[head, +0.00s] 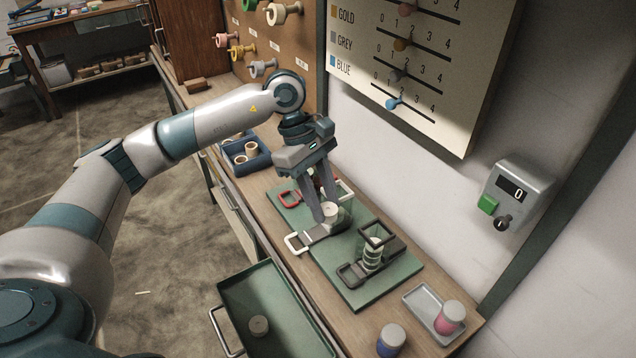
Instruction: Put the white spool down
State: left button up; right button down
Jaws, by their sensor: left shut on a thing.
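My left gripper (325,208) points down over the middle of the green board (336,268). Its fingers are shut on the white spool (330,211), low at the fixture with the white handle (296,243). I cannot tell whether the spool touches the fixture. Beside it, a fixture with a dark handle (350,274) holds a stack of pale green rings (373,255). A fixture with a red handle (285,199) is partly hidden behind the gripper. My right gripper is not in view.
A blue bin (262,158) with cream spools stands behind the board. A green open drawer (247,290) holds a dull round piece (259,325). A blue jar (391,339) and a small tray (411,296) with a pink jar (450,316) stand at the front right.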

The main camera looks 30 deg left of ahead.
pick_arm(q)
jog(key=s+d+f+m+g+y, duration=0.1)
jog(key=s+d+m+g+y, duration=0.2)
jog(key=s+m, duration=0.5)
jog(key=m+y, duration=0.1)
jog(key=m, duration=0.6)
jog(key=shift+s+d+f+m+g, duration=0.15)
jog(key=shift+s+d+m+g, duration=0.05)
jog(key=shift+s+m+g, duration=0.1)
jog(key=shift+a, duration=0.1)
